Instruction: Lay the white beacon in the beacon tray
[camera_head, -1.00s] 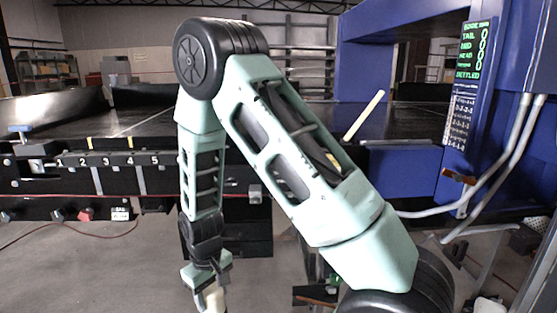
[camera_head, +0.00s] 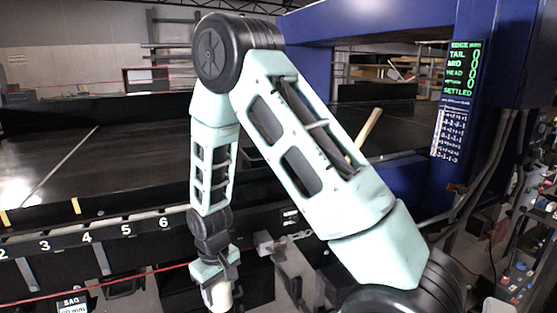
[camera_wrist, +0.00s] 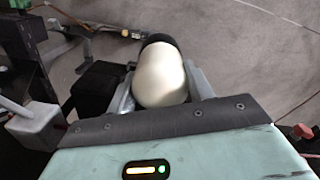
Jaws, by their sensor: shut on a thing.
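My gripper (camera_head: 215,284) hangs low in the head view, in front of the conveyor's near side. It is shut on the white beacon (camera_head: 220,296), whose rounded white end shows below the fingers. In the wrist view the white beacon (camera_wrist: 163,78) sits between the two grey fingers, with a black part at its far end. Bare floor lies beneath it. I cannot make out the beacon tray for certain in either view.
The black conveyor (camera_head: 120,160) runs behind my arm, with a numbered rail (camera_head: 85,238) along its near edge. A blue frame (camera_head: 310,50) carries a green-lettered display (camera_head: 462,70) at the right. A cluttered board (camera_head: 525,240) stands at the lower right.

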